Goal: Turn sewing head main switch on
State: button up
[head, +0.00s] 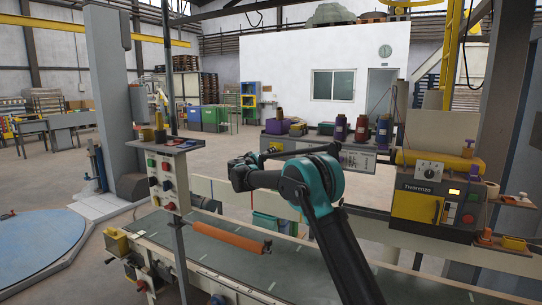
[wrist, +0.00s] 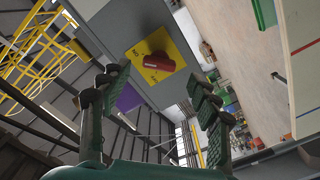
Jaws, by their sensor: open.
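A red rotary switch (wrist: 158,63) sits on a square yellow plate with small lettering at its left edge, on a grey box face in the wrist view. Its handle lies roughly across the picture; I cannot tell its setting surely. My gripper (wrist: 155,77) is open and empty, its dark green fingers on either side of the switch's line, apart from it. In the head view the sewing head (head: 425,205) is a yellow and dark box with a dial and coloured buttons at right.
A button panel (head: 167,182) stands on a post at left. A conveyor (head: 220,255) with an orange roller (head: 230,238) runs across the front. Thread cones (head: 362,128) stand on a shelf behind my arm. Open floor lies beyond at left.

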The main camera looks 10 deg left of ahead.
jog(key=v, duration=0.7)
jog(key=shift+s, duration=0.4)
jog(key=shift+a, duration=0.1)
jog(key=s+d+f+m+g+h, duration=0.1)
jog(key=s+d+f+g, duration=0.1)
jog(key=d, duration=0.6)
jog(key=s+d+f+m+g, duration=0.1)
jog(key=s+d+f+g, duration=0.1)
jog(key=d, duration=0.7)
jog(key=s+d+f+m+g, duration=0.1)
jog(key=s+d+f+g, duration=0.1)
jog(key=s+d+f, duration=0.35)
jog(key=s+d+f+g, duration=0.2)
jog(key=s+d, duration=0.5)
jog(key=d, duration=0.4)
jog(key=s+d+f+g+y, duration=0.1)
jog(key=s+f, duration=0.5)
jog(key=s, duration=0.6)
jog(key=s+d+f+m+g+y, duration=0.1)
jog(key=s+f, duration=0.5)
jog(key=s, duration=0.6)
jog(key=s+d+f+g+y, duration=0.2)
jog(key=s+d+f+y, duration=0.3)
jog(key=s, duration=0.7)
jog(key=shift+d+f+m+g, duration=0.4)
jog(key=shift+d, duration=0.05)
